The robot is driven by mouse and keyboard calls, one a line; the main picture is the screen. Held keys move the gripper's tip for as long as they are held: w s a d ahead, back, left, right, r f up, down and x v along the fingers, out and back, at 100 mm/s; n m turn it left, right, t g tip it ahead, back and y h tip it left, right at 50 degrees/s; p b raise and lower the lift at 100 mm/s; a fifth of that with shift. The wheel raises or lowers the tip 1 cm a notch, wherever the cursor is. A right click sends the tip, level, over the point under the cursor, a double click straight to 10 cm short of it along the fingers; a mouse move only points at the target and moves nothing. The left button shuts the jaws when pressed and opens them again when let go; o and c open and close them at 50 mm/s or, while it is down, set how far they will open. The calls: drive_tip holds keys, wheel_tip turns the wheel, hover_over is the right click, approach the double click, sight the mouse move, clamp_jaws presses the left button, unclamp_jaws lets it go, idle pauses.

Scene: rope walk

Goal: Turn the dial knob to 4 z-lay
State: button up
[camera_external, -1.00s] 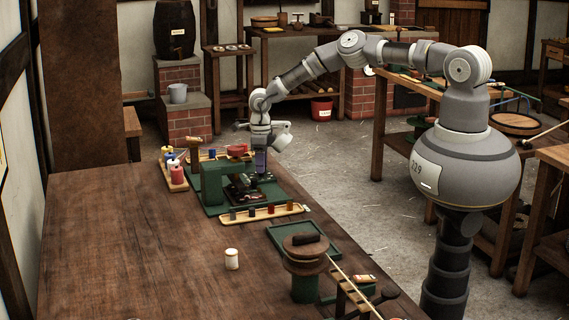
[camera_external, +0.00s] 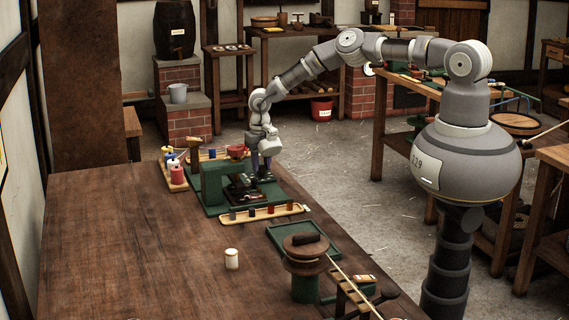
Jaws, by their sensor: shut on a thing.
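The dial's markings, including 4 z-lay, are too small to read from here.
A green tray (camera_external: 281,247), a round-topped green stand (camera_external: 305,283) and a white jar (camera_external: 231,259) are nearer. The bench's left part is clear.

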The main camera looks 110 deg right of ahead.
sight(261, 166)
drive_tip(key=m, duration=0.6)
idle(0.6)
drive_tip(key=o, duration=1)
drive_tip(key=shift+o, duration=0.2)
drive_tip(key=shift+p, duration=0.3)
wheel_tip(261, 166, up, 8)
drive_tip(key=shift+f+p, duration=0.15)
drive_tip(key=shift+p, duration=0.45)
